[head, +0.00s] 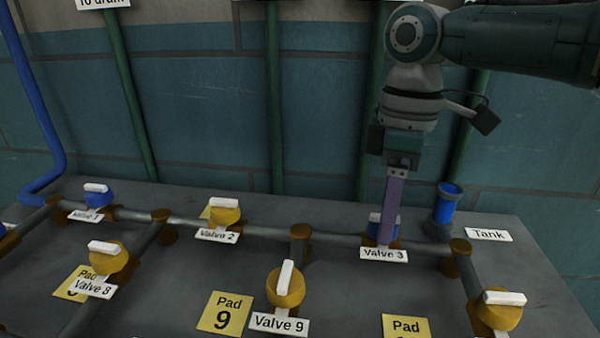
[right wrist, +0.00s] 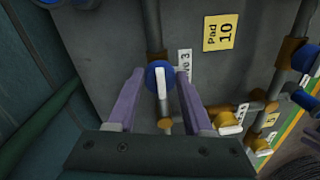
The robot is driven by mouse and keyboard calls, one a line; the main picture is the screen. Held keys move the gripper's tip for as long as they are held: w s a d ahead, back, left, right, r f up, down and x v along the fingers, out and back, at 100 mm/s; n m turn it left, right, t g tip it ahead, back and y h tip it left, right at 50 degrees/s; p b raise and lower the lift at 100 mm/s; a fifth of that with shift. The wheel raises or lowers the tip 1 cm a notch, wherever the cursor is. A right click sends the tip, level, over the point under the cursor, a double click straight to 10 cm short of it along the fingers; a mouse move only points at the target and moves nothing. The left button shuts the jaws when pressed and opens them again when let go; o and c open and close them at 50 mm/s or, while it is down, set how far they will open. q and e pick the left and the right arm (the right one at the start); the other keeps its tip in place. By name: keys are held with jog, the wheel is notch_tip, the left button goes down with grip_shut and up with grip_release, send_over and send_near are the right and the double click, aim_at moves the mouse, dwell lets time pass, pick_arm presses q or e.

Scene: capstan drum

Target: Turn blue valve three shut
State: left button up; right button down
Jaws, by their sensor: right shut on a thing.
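Blue valve three (head: 373,230) sits on the pipe behind its "Valve 3" label (head: 384,254). My right gripper (head: 387,238) reaches down onto it from above, and its purple finger hides much of the valve in the head view. In the right wrist view, the round blue knob (right wrist: 151,75) with its white handle bar (right wrist: 161,84) sits between the two fingertips (right wrist: 159,74). The gripper is shut on the knob. The white bar lies roughly along the line of the pipe in that view.
Yellow valve 2 (head: 224,214) stands to the left and yellow valve 9 (head: 285,287) in front. A blue capped pipe end (head: 447,205) by the "Tank" label (head: 489,235) stands close to the right of the gripper. The wall with green pipes (head: 273,110) rises behind.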

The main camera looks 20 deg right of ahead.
jog(key=shift+s+r+m+p, duration=0.1)
jog(key=shift+r+m+p, duration=0.15)
jog(key=shift+m+p, duration=0.65)
jog(key=m+p, duration=0.3)
jog(key=p, duration=0.2)
jog(key=shift+s+a+m, duration=0.1)
jog(key=shift+a+m, duration=0.05)
jog(key=shift+m, duration=0.25)
jog(key=shift+m+p, duration=0.65)
jog(key=shift+m, duration=0.25)
jog(key=m+p, duration=0.3)
jog(key=m, duration=0.2)
jog(key=shift+a+f+t, duration=0.1)
jog(key=shift+t, duration=0.3)
jog(key=m+p, duration=0.1)
jog(key=m, duration=0.2)
jog(key=shift+m, duration=0.3)
jog(key=shift+f+m+p, duration=0.1)
jog(key=shift+m+p, duration=0.45)
jog(key=shift+m, duration=0.45)
